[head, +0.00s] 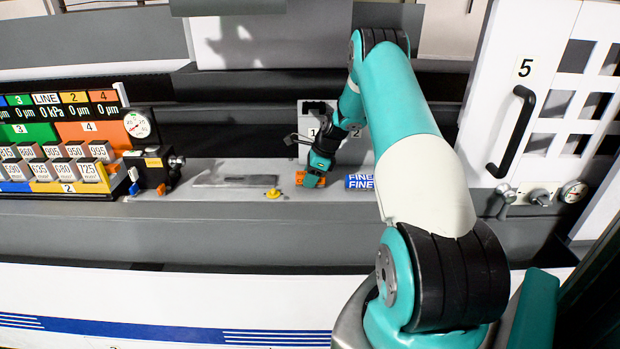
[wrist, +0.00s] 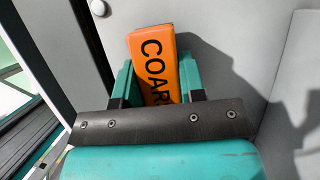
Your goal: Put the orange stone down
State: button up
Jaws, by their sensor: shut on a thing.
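The orange stone (wrist: 153,62) shows black letters reading "COAR" in the wrist view, with the rest hidden by my gripper. My gripper (wrist: 156,82) is shut on it, with one teal finger on each side. In the head view the orange stone (head: 301,179) is at the grey ledge, in my gripper (head: 314,178). I cannot tell whether the stone touches the ledge. A blue stone marked "FINE" (head: 359,182) lies on the ledge just to the right of my gripper.
A small yellow knob (head: 273,193) and a flat grey plate (head: 238,181) are on the ledge (head: 215,208) to the left. A rack of numbered blocks (head: 60,170) and a dial gauge (head: 138,124) stand farther left. A white door with handle (head: 516,132) is at right.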

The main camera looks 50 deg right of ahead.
jog(key=shift+f, duration=0.55)
jog(key=shift+f, duration=0.15)
jog(key=o, duration=1)
